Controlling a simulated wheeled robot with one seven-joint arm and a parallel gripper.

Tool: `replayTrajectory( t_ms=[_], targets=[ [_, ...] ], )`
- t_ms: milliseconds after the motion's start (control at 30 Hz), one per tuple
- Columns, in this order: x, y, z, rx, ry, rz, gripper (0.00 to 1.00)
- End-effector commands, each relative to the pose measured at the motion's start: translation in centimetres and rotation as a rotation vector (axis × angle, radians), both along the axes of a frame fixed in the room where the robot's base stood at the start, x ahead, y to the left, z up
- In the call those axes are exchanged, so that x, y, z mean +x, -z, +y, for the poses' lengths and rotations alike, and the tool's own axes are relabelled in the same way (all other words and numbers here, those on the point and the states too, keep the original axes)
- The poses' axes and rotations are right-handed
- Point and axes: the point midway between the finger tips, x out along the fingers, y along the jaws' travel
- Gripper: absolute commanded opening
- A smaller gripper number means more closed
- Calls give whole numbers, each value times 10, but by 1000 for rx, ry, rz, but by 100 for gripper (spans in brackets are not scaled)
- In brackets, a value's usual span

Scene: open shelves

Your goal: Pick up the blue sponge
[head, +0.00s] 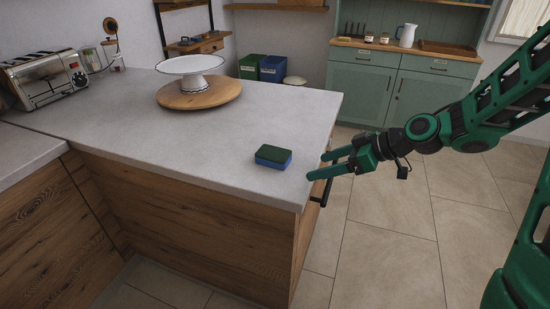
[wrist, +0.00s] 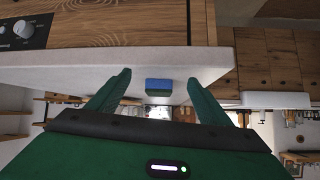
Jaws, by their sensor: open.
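The blue sponge (head: 273,157) has a dark green top layer and lies flat on the grey counter (head: 225,140), near its right front corner. My gripper (head: 317,165) is open and empty, just past the counter's right edge, to the right of the sponge and apart from it. Its fingers point left toward the sponge. In the wrist view the sponge (wrist: 158,87) shows between and beyond the two open fingertips (wrist: 158,82), with the picture turned over and the counter above.
A white cake stand (head: 192,70) stands on a round wooden board (head: 199,93) at the back of the counter. A toaster (head: 45,78) is at the far left. A dark handle (head: 321,190) sticks out below the counter edge near my gripper. The counter around the sponge is clear.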

Motion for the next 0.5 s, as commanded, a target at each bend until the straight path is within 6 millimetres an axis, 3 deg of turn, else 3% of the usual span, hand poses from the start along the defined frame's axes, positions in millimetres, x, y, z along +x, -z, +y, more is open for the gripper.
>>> replayTrajectory(
  t_ms=[100,300,500],
  targets=[
    [15,-10,26,99,-52,-90,73],
    [27,-23,46,183,-83,-174,73],
    [37,-15,69,191,-87,-183,73]
  ],
)
